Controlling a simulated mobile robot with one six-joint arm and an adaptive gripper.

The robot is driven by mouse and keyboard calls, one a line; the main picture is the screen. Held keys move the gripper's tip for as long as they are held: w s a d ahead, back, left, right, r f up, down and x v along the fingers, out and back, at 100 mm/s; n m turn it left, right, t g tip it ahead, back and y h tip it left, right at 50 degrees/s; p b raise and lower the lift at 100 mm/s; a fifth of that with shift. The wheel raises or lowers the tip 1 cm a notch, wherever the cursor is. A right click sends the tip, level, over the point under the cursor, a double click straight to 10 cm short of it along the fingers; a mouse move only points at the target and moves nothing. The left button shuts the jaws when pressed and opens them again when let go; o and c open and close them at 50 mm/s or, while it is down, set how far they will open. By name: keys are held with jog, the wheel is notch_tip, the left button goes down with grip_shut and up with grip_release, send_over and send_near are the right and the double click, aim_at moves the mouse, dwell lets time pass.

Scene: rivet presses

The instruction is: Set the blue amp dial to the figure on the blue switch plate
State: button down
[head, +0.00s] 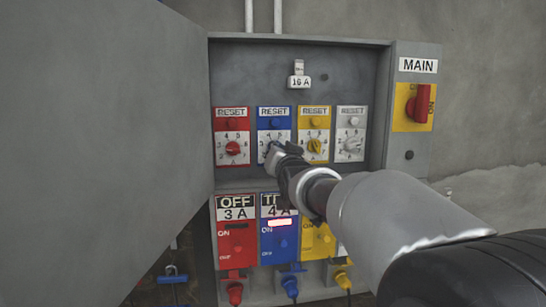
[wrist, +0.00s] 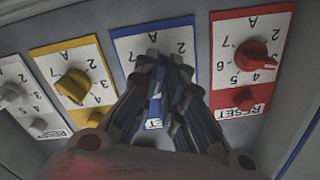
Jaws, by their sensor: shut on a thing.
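The blue amp dial sits on the blue-framed plate (head: 275,115) under a RESET label, second from the left in the box. My gripper (head: 276,150) is at this dial with its fingers shut on it. In the wrist view, which is upside down, the fingers (wrist: 164,62) close around the dial and hide most of it. The figures 2 and 7 show on the blue-framed plate there; where the dial points is hidden. The blue switch plate (head: 267,249) below has a label reading 4 A, with the word above it partly covered by my arm.
A red dial (head: 232,148) is left of the blue one, a yellow dial (head: 314,146) and a white dial (head: 352,145) right. The open box door (head: 110,150) fills the left side. A red MAIN switch (head: 420,104) is at the right.

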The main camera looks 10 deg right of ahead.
dwell(0.3)
jog(key=c, duration=1.7)
grip_release()
jog(key=s, duration=1.2)
